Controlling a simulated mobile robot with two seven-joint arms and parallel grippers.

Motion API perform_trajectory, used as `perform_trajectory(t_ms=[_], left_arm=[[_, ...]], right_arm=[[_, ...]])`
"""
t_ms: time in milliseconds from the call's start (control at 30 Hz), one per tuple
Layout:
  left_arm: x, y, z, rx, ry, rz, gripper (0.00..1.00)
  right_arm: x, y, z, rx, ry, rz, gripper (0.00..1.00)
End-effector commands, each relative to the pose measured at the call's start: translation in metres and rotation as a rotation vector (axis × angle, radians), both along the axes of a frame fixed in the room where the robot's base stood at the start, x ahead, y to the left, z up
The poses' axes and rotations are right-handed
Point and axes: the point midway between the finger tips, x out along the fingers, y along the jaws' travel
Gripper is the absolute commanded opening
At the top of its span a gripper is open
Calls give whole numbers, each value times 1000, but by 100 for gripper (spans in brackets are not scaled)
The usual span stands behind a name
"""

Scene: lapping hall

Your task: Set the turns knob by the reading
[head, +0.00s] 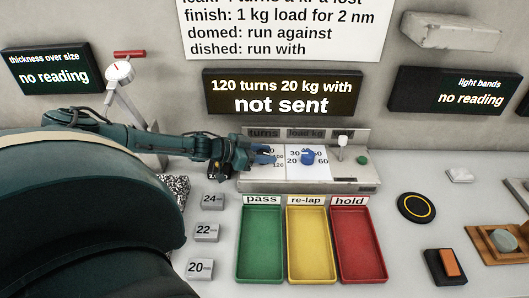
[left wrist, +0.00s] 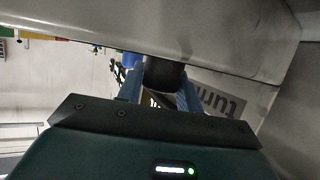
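The control panel (head: 310,186) stands against the wall, with a "turns" label (head: 264,133) on its left. My left gripper (head: 264,155) is at the turns dial and hides most of it. In the left wrist view its blue fingers (left wrist: 162,92) lie on both sides of the dark turns knob (left wrist: 163,74), which fills the gap between them. The knob's pointer is hidden. The display above (head: 282,94) reads "120 turns 20 kg with" and "not sent". The thickness display (head: 52,67) reads "no reading". My right gripper is not in view.
Beside the dial are a blue load knob (head: 308,158), a white-tipped lever (head: 342,142) and a green button (head: 362,160). Green (head: 262,281), yellow (head: 313,280) and red (head: 363,280) trays stand in front. Numbered grey blocks (head: 206,233) lie to the left.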

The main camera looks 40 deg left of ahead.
Motion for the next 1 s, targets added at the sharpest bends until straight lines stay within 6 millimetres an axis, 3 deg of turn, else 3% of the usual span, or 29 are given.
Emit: perform_trajectory(t_ms=[233, 567, 1000], left_arm=[[-1, 1, -1, 2, 2, 2, 56], [-5, 4, 0, 3, 3, 3, 57], [-75, 41, 32, 7, 9, 1, 57]], right_arm=[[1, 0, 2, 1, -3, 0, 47], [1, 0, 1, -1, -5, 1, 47], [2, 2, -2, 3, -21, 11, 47]])
